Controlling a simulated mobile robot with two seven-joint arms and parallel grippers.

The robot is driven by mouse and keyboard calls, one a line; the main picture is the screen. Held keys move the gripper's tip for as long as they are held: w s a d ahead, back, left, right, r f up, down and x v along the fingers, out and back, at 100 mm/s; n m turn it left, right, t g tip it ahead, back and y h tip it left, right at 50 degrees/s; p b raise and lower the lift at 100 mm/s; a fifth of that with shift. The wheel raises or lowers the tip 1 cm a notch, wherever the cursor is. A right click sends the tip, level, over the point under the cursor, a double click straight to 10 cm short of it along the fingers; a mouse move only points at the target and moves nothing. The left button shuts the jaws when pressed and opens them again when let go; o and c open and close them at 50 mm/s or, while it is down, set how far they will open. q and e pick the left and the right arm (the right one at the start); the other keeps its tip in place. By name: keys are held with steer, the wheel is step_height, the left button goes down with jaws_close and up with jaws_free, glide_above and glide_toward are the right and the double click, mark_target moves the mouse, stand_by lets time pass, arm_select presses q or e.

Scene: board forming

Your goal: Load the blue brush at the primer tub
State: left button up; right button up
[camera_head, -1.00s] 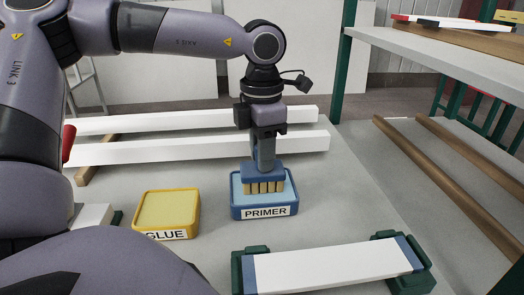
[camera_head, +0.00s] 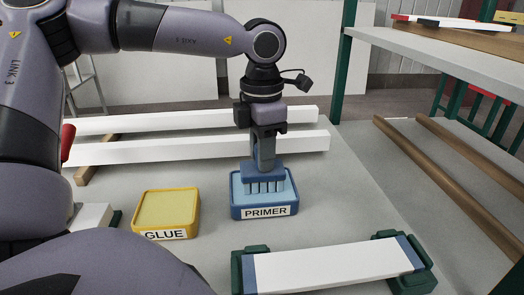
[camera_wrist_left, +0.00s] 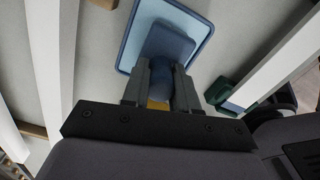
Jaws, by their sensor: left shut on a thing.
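The blue brush (camera_head: 263,172) is upright in my left gripper (camera_head: 264,135), bristles down, over the blue primer tub (camera_head: 265,211). The bristles now look blue and reach into or just over the light blue surface; exact contact is hard to tell. In the left wrist view, the gripper fingers (camera_wrist_left: 160,88) are shut on the brush handle, and the primer tub (camera_wrist_left: 195,17) lies beyond it. My right gripper is in neither view.
A yellow glue tub (camera_head: 166,211) stands left of the primer tub. A white board (camera_head: 335,266) lies in green clamps (camera_head: 404,262) at the front. White boards (camera_head: 200,148) lie behind on wooden bearers. A shelf (camera_head: 440,52) stands at right.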

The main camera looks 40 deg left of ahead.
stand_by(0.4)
arm_select(q)
steer(key=shift+r+p, duration=1)
steer(key=shift+r, duration=0.5)
steer(key=shift+r+p, duration=1.35)
steer(key=shift+r, duration=0.7)
steer(key=shift+f, duration=0.2)
